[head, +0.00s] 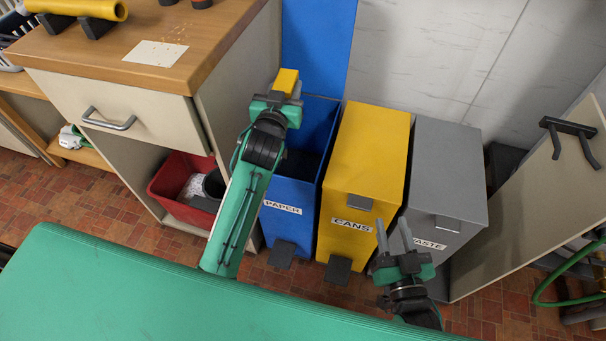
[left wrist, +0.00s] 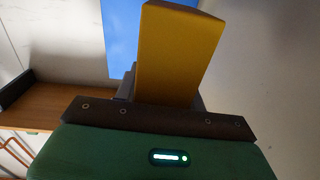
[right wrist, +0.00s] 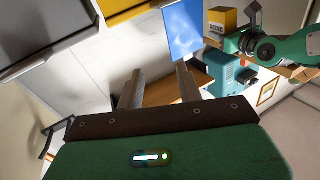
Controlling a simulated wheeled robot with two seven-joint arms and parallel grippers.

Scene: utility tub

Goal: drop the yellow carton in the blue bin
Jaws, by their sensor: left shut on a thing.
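The yellow carton (head: 288,80) is in my left gripper (head: 282,92), which is shut on it. They are high, by the left rear part of the blue bin (head: 292,190) labelled PAPER; the head view does not show clearly whether the carton is fully over the opening. The bin's lid (head: 315,45) stands raised, and its inside looks dark. The carton (left wrist: 178,50) also sticks out beyond the fingers in the left wrist view, with the blue lid (left wrist: 118,38) behind it. My right gripper (head: 394,236) is open and empty before the grey bin.
A shut yellow bin (head: 375,150) labelled CANS and a shut grey bin (head: 450,170) labelled WASTE stand right of the blue bin. A wooden-topped cabinet (head: 115,45) is close on the left, with a red tub (head: 168,195) inside. An open panel (head: 530,210) stands at right.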

